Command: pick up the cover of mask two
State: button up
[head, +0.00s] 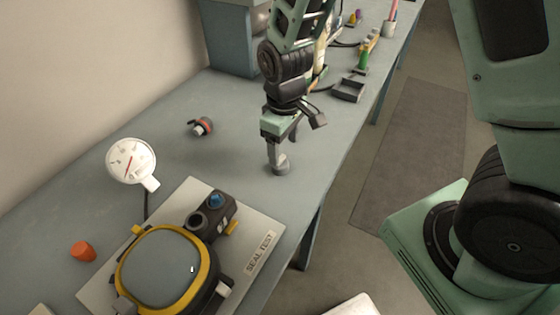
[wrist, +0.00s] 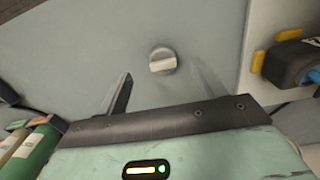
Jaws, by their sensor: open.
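A small round grey cap with a raised bar grip (wrist: 162,61) lies on the bench. In the wrist view it sits just beyond and between the fingertips of my gripper (wrist: 162,90), which is open and empty. In the head view the grey cap (head: 281,166) is right below my gripper (head: 274,157), partly hidden by the fingers. A mask with a yellow rim and a large grey visor (head: 165,268) lies on the board marked SEAL TEST. No label shows which mask the grey cap belongs to.
The SEAL TEST board (head: 262,232) lies at the front. A dark tray (head: 348,90) stands farther back. Bench around the grey cap is clear; the bench edge is close at its right.

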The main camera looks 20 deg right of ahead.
aim_at(280, 158)
jog(key=shift+w+a+f+p, duration=0.1)
jog(key=shift+f+p, duration=0.05)
jog(key=shift+f, duration=0.8)
jog(key=shift+w+a+f+p, duration=0.1)
jog(key=shift+w+f+p, duration=0.1)
jog(key=shift+f, duration=0.75)
jog(key=shift+w+a+f+p, duration=0.1)
jog(key=shift+f+p, duration=0.05)
jog(key=shift+f, duration=0.8)
jog(key=c, duration=0.8)
